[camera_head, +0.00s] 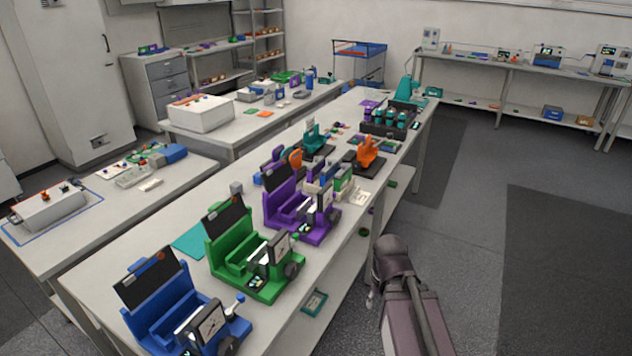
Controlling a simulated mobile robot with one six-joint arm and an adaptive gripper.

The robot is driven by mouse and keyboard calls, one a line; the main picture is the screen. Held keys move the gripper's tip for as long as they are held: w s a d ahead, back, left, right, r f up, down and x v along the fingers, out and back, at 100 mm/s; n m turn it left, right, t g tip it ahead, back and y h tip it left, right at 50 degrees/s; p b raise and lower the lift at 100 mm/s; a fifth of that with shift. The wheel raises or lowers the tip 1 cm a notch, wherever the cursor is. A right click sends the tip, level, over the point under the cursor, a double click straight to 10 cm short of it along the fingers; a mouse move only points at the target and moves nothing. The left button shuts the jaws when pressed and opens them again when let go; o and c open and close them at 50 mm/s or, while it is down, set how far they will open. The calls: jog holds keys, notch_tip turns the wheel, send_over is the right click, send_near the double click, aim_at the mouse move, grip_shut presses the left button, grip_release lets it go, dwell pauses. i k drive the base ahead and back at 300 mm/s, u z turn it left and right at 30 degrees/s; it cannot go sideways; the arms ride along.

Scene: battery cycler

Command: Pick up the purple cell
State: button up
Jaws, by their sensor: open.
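A purple fixture (284,211) with a dark upright panel and a small gauge stands on the long workbench, right of a green one. Smaller purple pieces (272,157) stand just behind it, among several small blocks. I cannot tell which purple item, if any, is the purple cell; a loose cell is too small to make out. My arm rises at the lower right, beside the bench and over the floor. My gripper does not show; the end of the arm bends down out of sight behind its own link.
The green fixture (240,262) and a blue fixture (168,312) stand nearer on the workbench (95,283). Orange (367,152) and teal (314,138) devices and a dark rack (375,128) stand farther along. The floor (470,215) right of the bench is clear.

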aim_at(312, 176)
jog(key=k, duration=1.05)
jog(key=z, duration=0.6)
jog(key=i, duration=1.9)
jog(key=u, duration=0.5)
jog(key=i, duration=0.65)
jog(key=u, duration=0.35)
